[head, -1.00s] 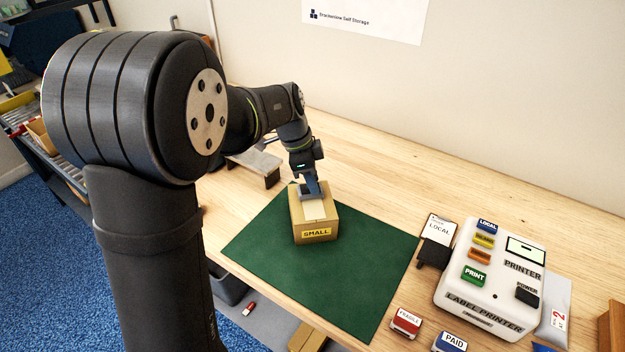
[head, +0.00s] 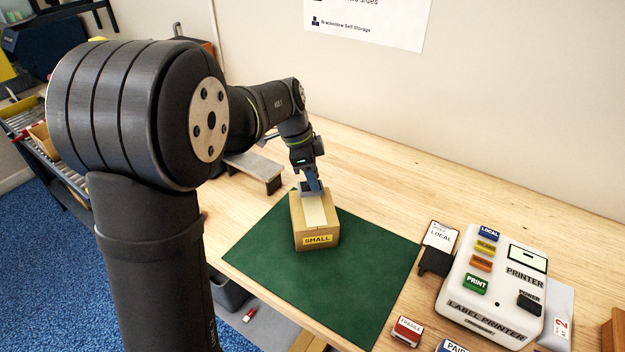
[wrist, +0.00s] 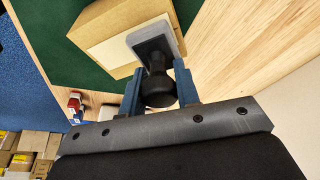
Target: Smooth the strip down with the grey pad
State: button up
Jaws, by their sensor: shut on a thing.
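A small tan carton (head: 318,241) marked SMALL stands on the green mat (head: 370,265). A pale strip (head: 315,212) runs along the middle of its top; it also shows in the wrist view (wrist: 112,48). My gripper (head: 311,187) is at the carton's far end. In the wrist view my gripper (wrist: 157,88) is shut on the dark knob of the grey pad (wrist: 155,42). The pad lies over the strip's end at the carton's edge. Whether it presses on the top is hard to tell.
A red FRAGILE stamp (head: 407,330) lies at the front edge. A low grey stand (head: 256,170) is behind the mat's left corner. The mat's right part is clear.

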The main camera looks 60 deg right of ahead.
jog(key=shift+r, duration=2.6)
